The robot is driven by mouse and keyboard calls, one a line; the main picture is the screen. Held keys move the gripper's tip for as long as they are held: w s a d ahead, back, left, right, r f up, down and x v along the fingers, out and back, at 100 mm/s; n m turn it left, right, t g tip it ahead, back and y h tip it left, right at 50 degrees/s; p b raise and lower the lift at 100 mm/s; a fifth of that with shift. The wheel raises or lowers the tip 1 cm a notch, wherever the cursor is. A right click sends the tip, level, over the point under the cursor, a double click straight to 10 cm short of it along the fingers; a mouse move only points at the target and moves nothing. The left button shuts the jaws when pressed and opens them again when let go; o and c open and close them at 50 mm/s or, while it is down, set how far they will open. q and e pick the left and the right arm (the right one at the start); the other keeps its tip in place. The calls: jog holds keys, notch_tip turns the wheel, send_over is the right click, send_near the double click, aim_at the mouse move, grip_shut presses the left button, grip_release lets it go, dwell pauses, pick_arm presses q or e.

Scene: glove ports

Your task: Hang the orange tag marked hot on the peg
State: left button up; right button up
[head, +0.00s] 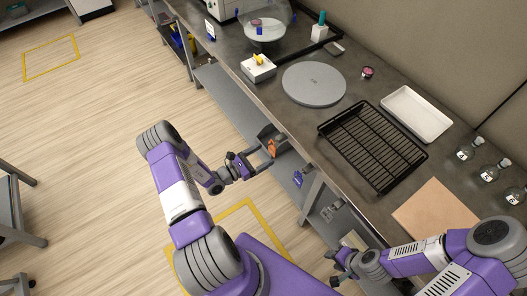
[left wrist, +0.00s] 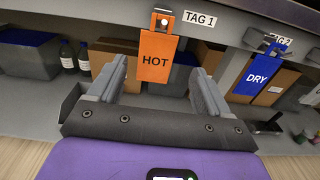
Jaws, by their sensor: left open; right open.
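The orange tag marked HOT (left wrist: 156,60) hangs upright from a small dark holder (left wrist: 162,20) on the bench's front edge, beside a "TAG 1" label. It also shows in the head view (head: 271,148), at the bench front. My left gripper (head: 263,160) is open in front of the tag. In the left wrist view its two fingers (left wrist: 159,68) stand on either side of the tag, with gaps at both sides. My right gripper (head: 333,268) is open and empty by the bench's near end. I cannot pick out a separate empty peg.
A blue DRY tag (left wrist: 258,76) hangs right of the orange one. Bins, boxes and bottles fill the lower shelf behind. The bench top holds a grey disc (head: 314,84), a black rack (head: 372,146), a white tray (head: 416,114) and flasks (head: 488,173).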

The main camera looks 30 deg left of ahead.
aim_at(272, 148)
pick_arm(q)
jog(key=shift+w+a+y, duration=0.2)
jog(key=shift+w+y, duration=0.1)
jog(key=shift+w, duration=0.05)
jog(key=shift+b+x, duration=0.8)
jog(key=shift+x, duration=2.65)
jog(key=shift+d+r, duration=0.1)
jog(key=shift+r, duration=0.05)
jog(key=c, duration=1)
jog(key=shift+r+p, duration=0.3)
jog(key=shift+p, duration=0.05)
jog(key=shift+s, duration=0.15)
jog(key=shift+s+a, duration=0.3)
jog(key=shift+s, duration=0.35)
